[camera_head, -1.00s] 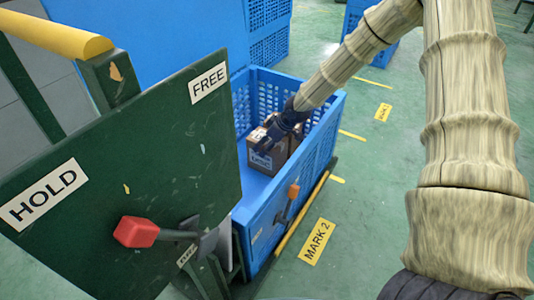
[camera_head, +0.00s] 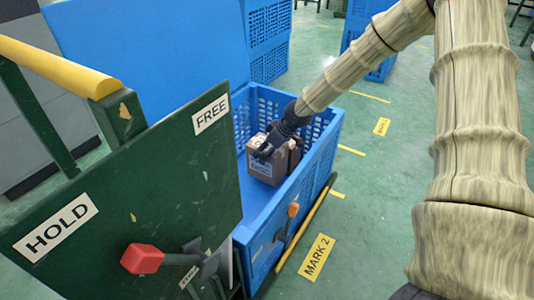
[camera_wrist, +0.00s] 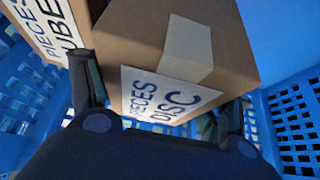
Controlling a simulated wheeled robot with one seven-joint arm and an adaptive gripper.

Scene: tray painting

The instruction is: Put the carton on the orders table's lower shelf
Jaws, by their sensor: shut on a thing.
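A brown cardboard carton (camera_head: 262,168) is inside the blue crate (camera_head: 330,150), near its far end. My gripper (camera_head: 270,143) reaches into the crate from above and is shut on a carton there. In the wrist view, my gripper (camera_wrist: 158,100) has its two fingers on either side of a carton (camera_wrist: 150,35) with a white label reading "PIECES DISC". I cannot tell whether this carton touches the crate floor. A second carton (camera_wrist: 45,25), labelled "PIECES" and "UBE", stands close to its left. No orders table or lower shelf is recognisable in view.
Perforated crate walls surround the cartons. A green panel (camera_head: 150,190) marked HOLD and FREE, with a red-knobbed lever (camera_head: 142,258), stands in front at left. Stacked blue crates (camera_head: 268,40) stand behind. Green floor with a MARK 2 sign (camera_head: 317,258) is open at right.

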